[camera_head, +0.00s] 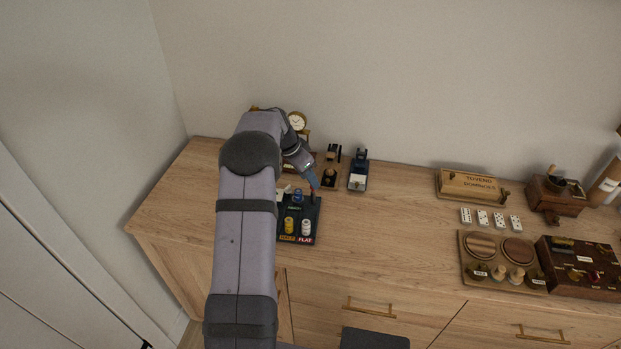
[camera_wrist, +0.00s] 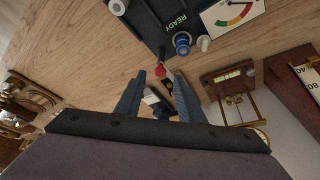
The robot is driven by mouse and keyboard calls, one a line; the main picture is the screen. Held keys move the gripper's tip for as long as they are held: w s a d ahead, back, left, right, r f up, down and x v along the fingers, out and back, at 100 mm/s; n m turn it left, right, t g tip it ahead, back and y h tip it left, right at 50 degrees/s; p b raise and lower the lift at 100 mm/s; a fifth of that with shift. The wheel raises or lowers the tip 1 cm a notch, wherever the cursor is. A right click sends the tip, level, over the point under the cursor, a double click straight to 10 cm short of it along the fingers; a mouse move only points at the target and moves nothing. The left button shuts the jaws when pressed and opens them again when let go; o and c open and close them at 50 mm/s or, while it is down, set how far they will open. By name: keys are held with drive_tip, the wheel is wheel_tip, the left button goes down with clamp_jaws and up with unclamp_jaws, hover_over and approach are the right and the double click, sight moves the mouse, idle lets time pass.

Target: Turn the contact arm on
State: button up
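A dark battery-tester-like panel (camera_head: 298,234) lies on the wooden cabinet top, with yellow and white cylinders and HALF and FLAT labels. In the wrist view the panel (camera_wrist: 150,14) shows a READY label, a blue knob and a dial. A red-tipped lever, which looks like the contact arm (camera_wrist: 160,71), is at the panel's edge. My gripper (camera_wrist: 159,78) is open, its two blue fingers on either side of the red tip; I cannot tell whether they touch it. In the head view my gripper (camera_head: 312,182) is at the panel's back right, and my arm hides the panel's left part.
Farther right are a domino box (camera_head: 470,184), loose dominoes and a wooden tray (camera_head: 465,262). The cabinet top between is clear.

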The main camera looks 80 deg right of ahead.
drive_tip(key=shift+p+x, duration=0.45)
drive_tip(key=shift+x, duration=0.95)
drive_tip(key=shift+c, duration=0.7)
clamp_jaws()
